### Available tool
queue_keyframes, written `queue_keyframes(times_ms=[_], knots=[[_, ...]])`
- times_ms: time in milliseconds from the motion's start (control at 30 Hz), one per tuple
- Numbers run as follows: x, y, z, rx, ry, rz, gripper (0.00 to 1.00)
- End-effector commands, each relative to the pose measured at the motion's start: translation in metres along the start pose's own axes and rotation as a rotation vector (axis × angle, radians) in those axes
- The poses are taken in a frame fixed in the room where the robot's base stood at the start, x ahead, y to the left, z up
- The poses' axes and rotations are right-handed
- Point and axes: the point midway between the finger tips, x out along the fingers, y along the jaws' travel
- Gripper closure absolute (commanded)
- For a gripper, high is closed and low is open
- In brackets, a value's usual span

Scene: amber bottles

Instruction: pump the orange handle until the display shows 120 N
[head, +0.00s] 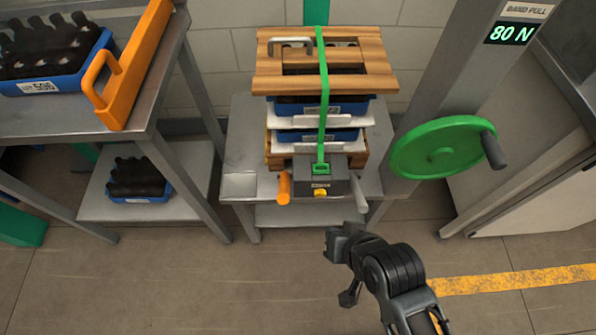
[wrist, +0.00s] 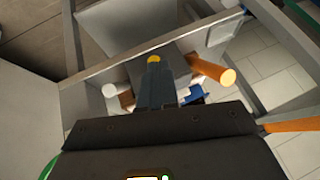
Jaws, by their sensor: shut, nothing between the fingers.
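The display (head: 512,33) at the upper right reads 80 N in green. The orange handle (head: 284,188) sticks out at the left of a grey tensioner box (head: 320,180), which has a yellow button (head: 320,193) on its front and a grey lever (head: 358,193) at its right. A green strap (head: 323,100) runs from the box over the stack. My gripper (head: 335,240) is shut and empty, in front of and below the box, apart from the orange handle. In the wrist view, the orange handle (wrist: 212,70) lies right of my shut fingers (wrist: 157,88).
A green handwheel (head: 445,147) with a dark knob stands right of the stack by a metal post. A steel bench (head: 65,115) at the left bears an orange bracket (head: 135,65) and a blue crate of bottles (head: 70,82). The floor in front is clear, with a yellow stripe.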

Motion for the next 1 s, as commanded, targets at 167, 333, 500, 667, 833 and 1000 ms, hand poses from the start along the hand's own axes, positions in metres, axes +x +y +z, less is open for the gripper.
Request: queue_keyframes(times_ms=[167, 333, 500, 667, 833, 1000], knots=[[0.023, -0.024, -0.036, -0.001, -0.113, 0.007, 1.0], [0.034, -0.047, -0.07, -0.005, -0.222, 0.03, 1.0], [0.034, -0.069, -0.107, -0.013, -0.328, 0.067, 1.0], [0.025, -0.091, -0.144, -0.023, -0.422, 0.115, 1.0], [0.008, -0.11, -0.179, -0.03, -0.505, 0.171, 1.0], [-0.007, -0.122, -0.2, -0.034, -0.556, 0.212, 1.0]])
